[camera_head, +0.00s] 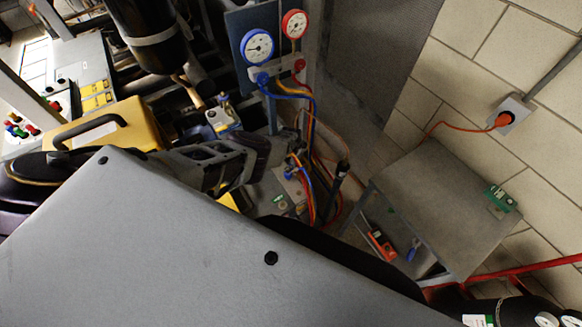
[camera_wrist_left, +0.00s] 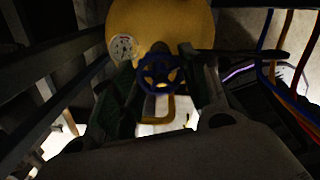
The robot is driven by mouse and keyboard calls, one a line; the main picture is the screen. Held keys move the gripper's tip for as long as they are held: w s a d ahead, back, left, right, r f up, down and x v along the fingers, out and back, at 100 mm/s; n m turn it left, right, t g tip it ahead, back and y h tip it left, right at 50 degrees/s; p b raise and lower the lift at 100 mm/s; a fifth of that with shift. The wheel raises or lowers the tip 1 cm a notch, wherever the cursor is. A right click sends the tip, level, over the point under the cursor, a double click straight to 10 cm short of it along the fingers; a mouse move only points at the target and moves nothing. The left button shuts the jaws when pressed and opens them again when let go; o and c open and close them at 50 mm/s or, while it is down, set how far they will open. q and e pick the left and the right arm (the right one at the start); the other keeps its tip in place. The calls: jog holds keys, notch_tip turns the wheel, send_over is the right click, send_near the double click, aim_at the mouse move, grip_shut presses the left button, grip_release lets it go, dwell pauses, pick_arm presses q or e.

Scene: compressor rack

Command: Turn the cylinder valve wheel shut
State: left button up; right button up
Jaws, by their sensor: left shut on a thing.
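The blue valve wheel (camera_wrist_left: 158,73) shows in the left wrist view, in front of a yellow cylinder (camera_wrist_left: 170,22) with a round white gauge (camera_wrist_left: 122,47). My left gripper (camera_wrist_left: 163,88) has one finger on each side of the wheel and is shut on it. In the head view my left gripper (camera_head: 250,160) reaches in from the left, beside the hoses. The wheel cannot be made out there. A small patch of yellow (camera_head: 228,201) shows below the gripper. My right gripper is not in view.
A blue gauge (camera_head: 257,46) and a red gauge (camera_head: 294,24) sit on a panel above, with coloured hoses (camera_head: 310,150) hanging down. A yellow case (camera_head: 135,112) stands at left. A grey table (camera_head: 440,200) stands at right near the wall. Dark bars (camera_wrist_left: 50,70) flank the wrist view.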

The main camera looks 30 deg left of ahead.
pick_arm(q)
jog(key=shift+m, duration=0.8)
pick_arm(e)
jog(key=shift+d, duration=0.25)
pick_arm(q)
jog(key=shift+m, duration=1)
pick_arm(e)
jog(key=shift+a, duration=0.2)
pick_arm(q)
jog(key=o, duration=1)
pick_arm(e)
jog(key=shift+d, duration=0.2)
pick_arm(q)
jog(key=shift+n, duration=0.3)
jog(key=shift+n, duration=0.7)
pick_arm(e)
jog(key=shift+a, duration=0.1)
